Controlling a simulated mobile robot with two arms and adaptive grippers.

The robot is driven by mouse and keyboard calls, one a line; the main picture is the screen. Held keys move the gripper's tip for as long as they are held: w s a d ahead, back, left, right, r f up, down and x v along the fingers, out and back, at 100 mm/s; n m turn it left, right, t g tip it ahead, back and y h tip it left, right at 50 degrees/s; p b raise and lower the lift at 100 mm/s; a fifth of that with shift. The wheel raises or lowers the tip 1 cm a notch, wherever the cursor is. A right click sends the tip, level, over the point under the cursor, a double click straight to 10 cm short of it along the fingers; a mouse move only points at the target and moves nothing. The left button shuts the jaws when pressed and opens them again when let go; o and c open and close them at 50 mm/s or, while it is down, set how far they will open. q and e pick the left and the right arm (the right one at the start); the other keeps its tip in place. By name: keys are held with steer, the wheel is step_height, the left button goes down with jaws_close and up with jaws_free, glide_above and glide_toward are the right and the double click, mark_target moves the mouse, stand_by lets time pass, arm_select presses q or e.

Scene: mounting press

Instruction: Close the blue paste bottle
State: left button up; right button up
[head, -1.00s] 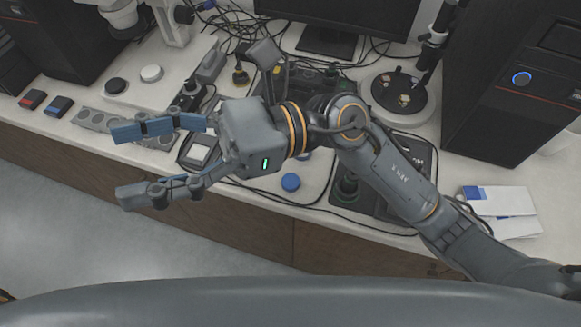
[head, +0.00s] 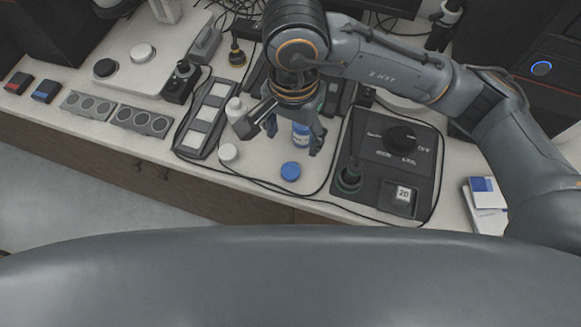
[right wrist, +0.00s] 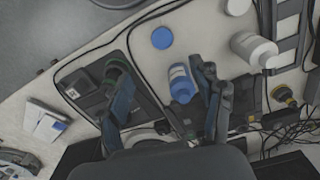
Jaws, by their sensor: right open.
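The blue paste bottle (head: 300,134) stands below my right gripper (head: 283,138), partly hidden by it in the head view. My left gripper is not in view.
A white bottle (head: 235,109) and a white cap (head: 228,152) are left of the blue bottle. A dark tray with pale pads (head: 190,145) lies further left. A dark press unit (head: 376,165) is on the right. Cables cross the bench.

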steer(key=p, duration=0.2)
glide_above(291, 170)
step_height(291, 170, down, 9)
steer(key=shift+d+r, duration=0.15)
steer(key=shift+r, duration=0.05)
steer(key=shift+s, duration=0.1)
steer(key=shift+f, duration=0.2)
step_height(291, 170, down, 4)
steer(key=shift+r+p, duration=0.15)
steer(key=shift+p, duration=0.8)
steer(key=shift+f, duration=0.55)
steer(key=c, duration=0.8)
